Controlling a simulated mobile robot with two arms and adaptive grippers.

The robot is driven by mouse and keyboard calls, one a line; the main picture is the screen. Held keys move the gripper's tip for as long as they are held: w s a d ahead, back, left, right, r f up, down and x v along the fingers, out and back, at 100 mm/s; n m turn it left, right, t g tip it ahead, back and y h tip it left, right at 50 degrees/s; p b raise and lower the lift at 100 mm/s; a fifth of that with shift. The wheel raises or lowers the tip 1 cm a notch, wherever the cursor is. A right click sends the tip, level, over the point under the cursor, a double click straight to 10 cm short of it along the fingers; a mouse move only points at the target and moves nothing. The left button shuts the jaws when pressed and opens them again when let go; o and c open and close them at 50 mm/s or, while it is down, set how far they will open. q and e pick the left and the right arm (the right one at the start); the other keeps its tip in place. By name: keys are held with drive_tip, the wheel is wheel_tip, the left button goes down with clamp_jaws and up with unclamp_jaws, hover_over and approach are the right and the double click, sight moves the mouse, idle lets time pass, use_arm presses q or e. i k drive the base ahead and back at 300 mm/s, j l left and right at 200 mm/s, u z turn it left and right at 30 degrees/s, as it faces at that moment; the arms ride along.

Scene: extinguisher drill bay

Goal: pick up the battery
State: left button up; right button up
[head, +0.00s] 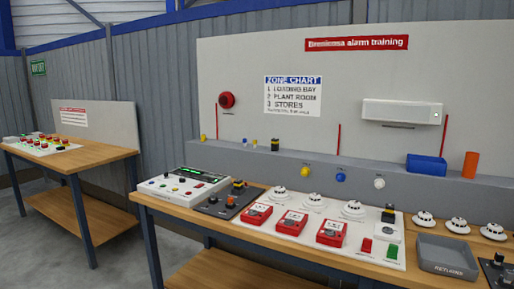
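Neither of my grippers is in the head view. No thing is labelled as a battery. A small dark upright block with a yellowish band (275,145) stands on the grey ledge (310,165) behind the bench; it may be the battery, but it is too small to be sure. Similar dark and yellow pieces stand on the black panel (238,186) and at the right end of the white board (388,214); I cannot tell what they are.
The wooden bench (262,241) carries a control panel (182,186), red call points (291,222), white detectors (314,198) and a grey tray (446,258) marked "RETURNED". A blue bin (426,169) and an orange cylinder (470,165) sit on the ledge. Another bench (78,156) stands left, with open floor between.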

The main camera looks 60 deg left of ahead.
sight(275, 142)
drive_tip(key=u, duration=1.8)
drive_tip(key=i+j+z, duration=0.1)
drive_tip(key=j+z, duration=0.65)
drive_tip(key=z, duration=0.15)
drive_tip(key=i, duration=0.05)
